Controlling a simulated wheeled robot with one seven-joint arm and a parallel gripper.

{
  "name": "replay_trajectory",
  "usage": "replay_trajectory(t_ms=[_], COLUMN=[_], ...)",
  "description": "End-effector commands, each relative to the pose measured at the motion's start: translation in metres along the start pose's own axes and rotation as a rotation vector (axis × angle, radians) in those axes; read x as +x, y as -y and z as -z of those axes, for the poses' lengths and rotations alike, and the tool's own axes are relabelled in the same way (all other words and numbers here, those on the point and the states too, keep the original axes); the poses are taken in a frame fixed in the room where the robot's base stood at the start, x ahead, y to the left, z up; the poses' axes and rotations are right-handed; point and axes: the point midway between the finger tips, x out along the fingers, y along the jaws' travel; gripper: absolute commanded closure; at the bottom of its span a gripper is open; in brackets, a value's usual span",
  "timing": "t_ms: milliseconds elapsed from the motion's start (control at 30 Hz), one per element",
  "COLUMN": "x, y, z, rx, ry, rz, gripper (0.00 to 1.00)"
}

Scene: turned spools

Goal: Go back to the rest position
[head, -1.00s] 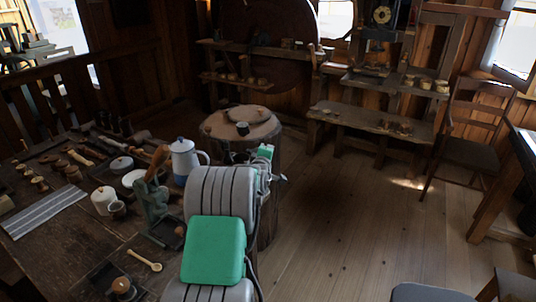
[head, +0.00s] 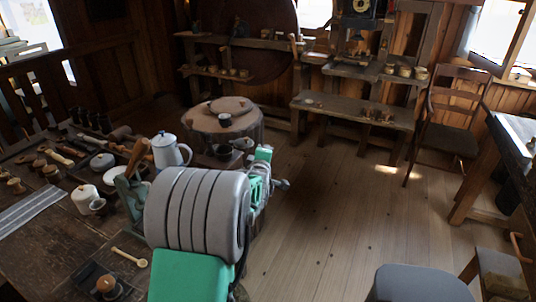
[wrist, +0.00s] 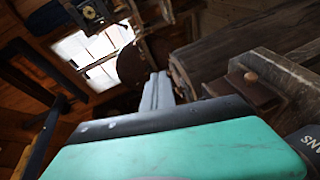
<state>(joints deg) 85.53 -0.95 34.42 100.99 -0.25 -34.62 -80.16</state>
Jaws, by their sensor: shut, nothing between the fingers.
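My arm, grey and green, rises in the lower middle of the head view. My gripper (head: 283,183) is at its far end, pointing away over open floor, to the right of the round stump table (head: 190,125). Most of the gripper is hidden behind my arm link. In the wrist view, the grey fingers (wrist: 158,92) stand together beyond the green housing. They are shut with nothing between them, and touch nothing that I can see.
A dark workbench (head: 75,245) on the left carries a white coffee pot (head: 168,151), a wooden spoon (head: 130,257), turned pieces and jars. A chair (head: 450,135), a grey seat (head: 418,285) and a table (head: 490,165) stand right. The plank floor (head: 335,210) between is clear.

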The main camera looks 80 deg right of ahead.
Motion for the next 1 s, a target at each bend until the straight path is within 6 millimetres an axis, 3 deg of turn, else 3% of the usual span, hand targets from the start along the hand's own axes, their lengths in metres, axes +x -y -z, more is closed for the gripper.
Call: replay_trajectory(t_ms=[233, 333, 433, 567, 700, 800, 867, 1000], x=[-0.01, -0.01, -0.014, -0.045, -0.106, -0.166, -0.206, -0.293], y=[-0.003, 0.002, 0.04, 0.123, 0.196, 0.229, 0.237, 0.235], z=[-0.01, -0.01, -0.016, -0.03, -0.042, -0.048, -0.044, 0.005], rx=[0.015, 0.124, 0.357, 0.658, 0.877, 1.007, 1.059, 1.016], ry=[-0.001, 0.003, 0.056, 0.239, 0.493, 0.719, 0.852, 1.022], rz=[0.0, 0.018, 0.168, 0.445, 0.683, 0.821, 0.891, 1.04], gripper=[1.0, 1.0, 1.0, 1.0, 1.0, 1.0, 1.0, 1.0])
